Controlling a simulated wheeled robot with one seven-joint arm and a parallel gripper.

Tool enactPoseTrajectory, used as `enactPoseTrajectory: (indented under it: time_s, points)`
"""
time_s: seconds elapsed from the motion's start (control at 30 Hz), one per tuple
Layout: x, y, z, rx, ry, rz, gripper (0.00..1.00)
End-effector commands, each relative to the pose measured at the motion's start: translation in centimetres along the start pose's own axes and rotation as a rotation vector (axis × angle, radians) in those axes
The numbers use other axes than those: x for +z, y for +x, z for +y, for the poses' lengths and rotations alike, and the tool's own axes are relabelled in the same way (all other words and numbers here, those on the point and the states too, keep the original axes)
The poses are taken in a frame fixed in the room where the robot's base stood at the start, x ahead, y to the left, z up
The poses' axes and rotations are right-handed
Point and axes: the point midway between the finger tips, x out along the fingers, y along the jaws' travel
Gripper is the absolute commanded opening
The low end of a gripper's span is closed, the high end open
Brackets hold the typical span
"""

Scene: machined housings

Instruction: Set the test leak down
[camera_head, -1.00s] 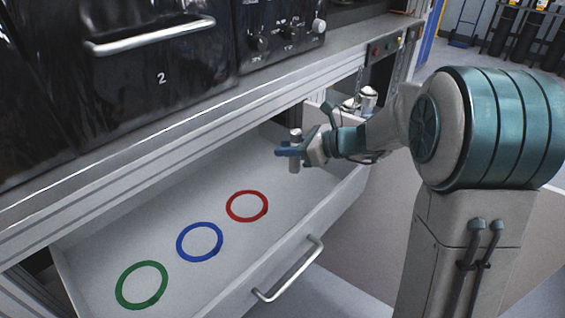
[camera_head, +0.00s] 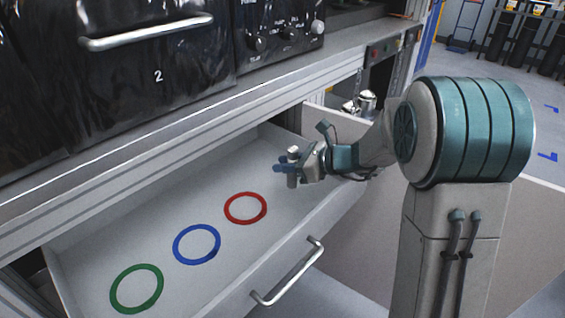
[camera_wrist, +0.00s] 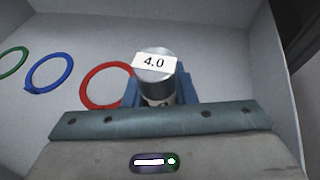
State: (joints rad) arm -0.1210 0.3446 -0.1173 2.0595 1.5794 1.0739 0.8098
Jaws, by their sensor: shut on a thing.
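The test leak is a small grey metal cylinder (camera_head: 292,181), also in the wrist view (camera_wrist: 156,76) with a white tag reading 4.0 on its top. My gripper (camera_head: 290,168) is shut on it, its blue fingers around the cylinder's body. It is held roughly upright over the open drawer (camera_head: 105,243), to the right of the red ring (camera_head: 245,208). The wrist view shows the red ring (camera_wrist: 84,92) just left of the fingers. I cannot tell the gap between the cylinder's bottom and the drawer floor.
A blue ring (camera_head: 197,244) and a green ring (camera_head: 136,289) lie on the drawer floor, left of the red one. The drawer front has a metal handle (camera_head: 288,272). The bench edge (camera_head: 180,130) overhangs the drawer's back. The floor around the rings is clear.

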Motion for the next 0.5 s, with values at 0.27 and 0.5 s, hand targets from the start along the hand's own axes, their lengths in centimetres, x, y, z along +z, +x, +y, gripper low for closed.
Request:
enactPoseTrajectory:
  time_s: [0.27,0.5]
  points:
    - [-0.37,0.16,0.02,0.0,0.001,0.0,0.41]
    - [-0.41,0.16,0.04,0.001,0.002,0.001,0.46]
